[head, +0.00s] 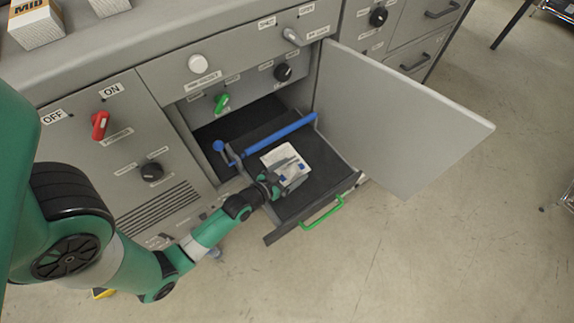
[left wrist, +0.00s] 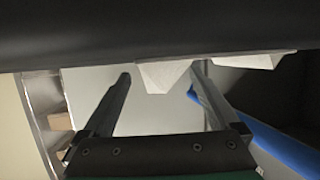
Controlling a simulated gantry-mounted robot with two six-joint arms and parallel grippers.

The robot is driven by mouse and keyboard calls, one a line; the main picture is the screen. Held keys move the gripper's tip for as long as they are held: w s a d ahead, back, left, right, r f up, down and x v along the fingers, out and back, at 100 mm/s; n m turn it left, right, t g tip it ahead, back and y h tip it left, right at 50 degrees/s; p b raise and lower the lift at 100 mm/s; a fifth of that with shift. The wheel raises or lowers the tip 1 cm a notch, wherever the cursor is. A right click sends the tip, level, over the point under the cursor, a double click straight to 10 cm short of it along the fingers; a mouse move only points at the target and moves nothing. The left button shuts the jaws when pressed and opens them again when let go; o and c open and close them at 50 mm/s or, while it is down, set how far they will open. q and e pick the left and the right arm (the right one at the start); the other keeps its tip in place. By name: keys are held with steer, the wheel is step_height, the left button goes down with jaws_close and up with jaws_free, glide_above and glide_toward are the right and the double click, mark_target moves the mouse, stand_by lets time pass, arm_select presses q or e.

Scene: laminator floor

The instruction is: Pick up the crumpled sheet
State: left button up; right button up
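The crumpled sheet (head: 281,155) is white and lies on the dark pulled-out tray (head: 316,184) inside the open machine bay. In the left wrist view its white folds (left wrist: 165,76) show at the top, under the dark tray surface. My left gripper (head: 291,170) is low over the tray at the sheet's near side, partly covering it. In the left wrist view the two fingers (left wrist: 162,80) stand wide apart, with part of the sheet showing between and beyond their tips. I cannot tell whether they touch it. My right gripper is not in view.
A blue bar (head: 278,135) crosses the tray behind the sheet. A green handle (head: 322,214) is on the tray's front. The open grey door (head: 400,115) stands to the right. Red (head: 100,125) and green (head: 221,103) knobs are on the panels.

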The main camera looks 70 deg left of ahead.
arm_select(q)
steer(key=c, duration=1.4)
steer(key=shift+o, duration=0.2)
steer(key=shift+r+p, duration=0.5)
steer(key=shift+r, duration=0.15)
jaws_close()
steer(key=r+p, duration=0.1)
steer(key=d+r+p, duration=0.1)
steer(key=r, duration=0.1)
steer(key=s+r+p, duration=0.1)
steer(key=r+p, duration=0.1)
steer(key=shift+d, duration=0.15)
steer(key=s+d+r, duration=0.6)
steer(key=s+d, duration=0.2)
steer(key=d, duration=0.1)
steer(key=shift+s+r+b, duration=0.25)
steer(key=shift+r+b, duration=0.1)
steer(key=shift+b, duration=0.1)
